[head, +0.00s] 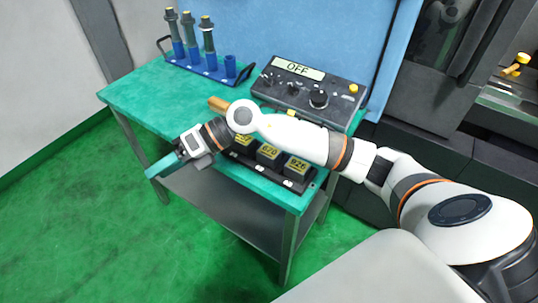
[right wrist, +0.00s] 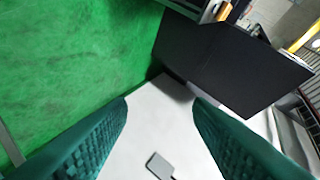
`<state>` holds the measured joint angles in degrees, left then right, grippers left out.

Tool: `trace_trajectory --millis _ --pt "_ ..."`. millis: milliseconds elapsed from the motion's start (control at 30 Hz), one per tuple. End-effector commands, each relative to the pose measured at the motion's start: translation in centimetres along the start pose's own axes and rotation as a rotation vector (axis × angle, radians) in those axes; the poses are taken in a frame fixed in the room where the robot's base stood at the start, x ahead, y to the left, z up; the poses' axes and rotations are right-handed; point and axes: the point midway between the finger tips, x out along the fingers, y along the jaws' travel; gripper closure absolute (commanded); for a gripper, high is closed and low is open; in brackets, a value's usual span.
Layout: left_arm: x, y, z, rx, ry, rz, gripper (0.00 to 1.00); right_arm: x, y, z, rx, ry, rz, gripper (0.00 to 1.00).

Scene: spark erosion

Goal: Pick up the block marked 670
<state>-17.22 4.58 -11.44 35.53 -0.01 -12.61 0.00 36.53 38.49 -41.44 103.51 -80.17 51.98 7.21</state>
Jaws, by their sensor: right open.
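The block marked 670 (head: 269,153) is dark with a yellow label and sits upright in a dark tray (head: 242,160) at the table's front edge. It is the middle one of the blocks visible there, though its small digits are hard to read. My right arm passes just behind and over the tray. My right gripper (head: 159,168) is off the table's front left edge, to the left of the block and apart from it. Its teal fingers are spread with nothing between them, as the right wrist view (right wrist: 160,108) also shows. My left gripper is not in view.
A block marked 926 (head: 296,167) stands to the right, and another block (head: 243,139), partly hidden by my arm, to the left. A control box reading OFF (head: 312,88) and a blue rack with dark holders (head: 209,68) stand at the back. The table's left part (head: 140,95) is clear.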

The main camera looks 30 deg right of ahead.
Motion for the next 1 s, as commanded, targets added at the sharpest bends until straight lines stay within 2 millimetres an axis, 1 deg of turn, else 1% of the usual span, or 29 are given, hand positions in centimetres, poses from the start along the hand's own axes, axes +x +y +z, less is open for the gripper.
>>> trace_trajectory --millis 33,67,100,167,200,267,300,400,433,500,567,800,900,1000 --pt "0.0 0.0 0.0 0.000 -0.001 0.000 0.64 -1.8 2.7 0.0 -0.054 -0.105 0.138 0.54" --pt "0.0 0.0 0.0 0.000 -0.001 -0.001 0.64 -3.0 4.2 0.1 -0.075 -0.168 0.219 0.54" --pt "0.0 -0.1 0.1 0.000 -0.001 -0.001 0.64 -5.0 6.3 0.2 -0.095 -0.249 0.330 0.54" --pt "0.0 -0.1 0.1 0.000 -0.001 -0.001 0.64 -8.5 8.9 0.2 -0.103 -0.358 0.491 0.54" --pt "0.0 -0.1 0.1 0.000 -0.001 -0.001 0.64 -10.9 10.3 0.1 -0.097 -0.420 0.591 0.54" --pt "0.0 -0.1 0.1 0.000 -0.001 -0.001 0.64 -14.5 11.9 -0.2 -0.076 -0.498 0.725 0.54" --pt "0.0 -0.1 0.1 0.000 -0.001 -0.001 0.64 -16.7 12.5 -0.3 -0.058 -0.538 0.800 0.54" --pt "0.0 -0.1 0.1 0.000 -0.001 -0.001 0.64 -20.9 13.4 -0.5 -0.012 -0.609 0.937 0.54" --pt "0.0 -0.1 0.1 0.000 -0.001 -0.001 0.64 -21.7 13.5 -0.6 -0.001 -0.623 0.963 0.54" --pt "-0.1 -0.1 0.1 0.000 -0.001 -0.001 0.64 -22.9 13.8 -0.5 0.018 -0.645 1.002 0.54" --pt "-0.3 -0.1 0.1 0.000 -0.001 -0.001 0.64 -23.1 14.1 -0.2 0.025 -0.654 1.015 0.54" --pt "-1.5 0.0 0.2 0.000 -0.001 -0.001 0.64 -21.7 17.2 2.0 0.026 -0.657 1.014 0.54" --pt "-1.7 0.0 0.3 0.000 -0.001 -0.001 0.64 -21.2 18.2 2.7 0.025 -0.655 1.014 0.54" --pt "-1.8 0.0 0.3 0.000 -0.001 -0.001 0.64 -21.0 18.8 3.1 0.024 -0.654 1.013 0.54"
